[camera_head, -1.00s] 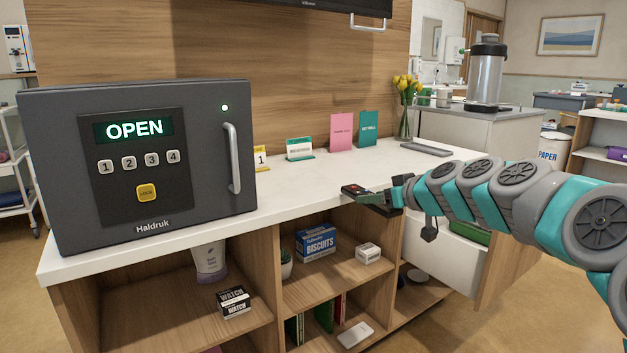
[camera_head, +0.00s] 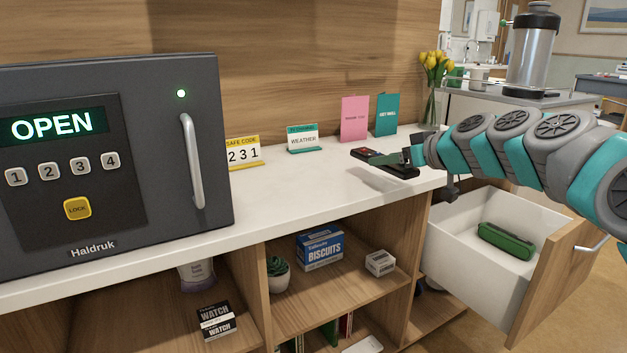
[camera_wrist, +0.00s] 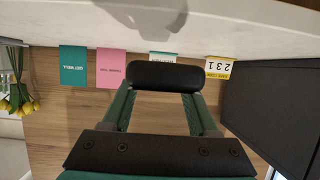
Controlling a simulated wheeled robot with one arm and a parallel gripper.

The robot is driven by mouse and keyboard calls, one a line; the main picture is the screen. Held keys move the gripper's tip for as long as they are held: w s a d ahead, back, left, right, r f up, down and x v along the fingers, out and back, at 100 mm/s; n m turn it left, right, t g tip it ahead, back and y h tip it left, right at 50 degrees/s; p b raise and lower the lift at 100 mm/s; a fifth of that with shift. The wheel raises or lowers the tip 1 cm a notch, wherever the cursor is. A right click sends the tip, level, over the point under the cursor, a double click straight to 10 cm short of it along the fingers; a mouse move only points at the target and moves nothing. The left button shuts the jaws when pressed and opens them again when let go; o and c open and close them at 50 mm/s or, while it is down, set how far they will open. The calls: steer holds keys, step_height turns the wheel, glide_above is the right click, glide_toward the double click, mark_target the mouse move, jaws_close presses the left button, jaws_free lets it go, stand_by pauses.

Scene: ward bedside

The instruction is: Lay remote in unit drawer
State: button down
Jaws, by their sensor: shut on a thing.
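The remote (camera_head: 364,152) is a dark, flat piece with a red mark. My gripper (camera_head: 390,161) is shut on it and holds it above the white counter, casting a shadow on it. In the wrist view, a black rounded bar (camera_wrist: 167,75), seemingly the remote seen end-on, spans my gripper's green fingers (camera_wrist: 160,108). The unit drawer (camera_head: 460,262) is pulled open at the right, below and to the right of my gripper. Its white inside holds a green case (camera_head: 507,242), with bare floor around it.
A dark safe (camera_head: 150,150) reading OPEN stands left on the counter (camera_head: 290,196). Behind are a safe code card (camera_head: 243,152), weather card (camera_head: 303,139), pink card (camera_head: 354,119), teal card (camera_head: 387,115) and tulips (camera_head: 434,68). Shelves below hold a biscuit box (camera_head: 320,250).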

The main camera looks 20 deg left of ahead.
steer(key=p, duration=0.2)
glide_above(315, 185)
steer(key=shift+w+d+f, duration=0.1)
steer(key=shift+d+f, duration=0.05)
steer(key=shift+f, duration=0.6)
steer(key=shift+a+f, duration=0.2)
steer(key=shift+f, duration=1.05)
steer(key=shift+f+b, duration=0.3)
steer(key=shift+b, duration=0.1)
steer(key=shift+f, duration=0.25)
steer(key=shift+c, duration=0.9)
jaws_free()
steer(key=shift+r, duration=0.1)
steer(key=shift+r, duration=0.1)
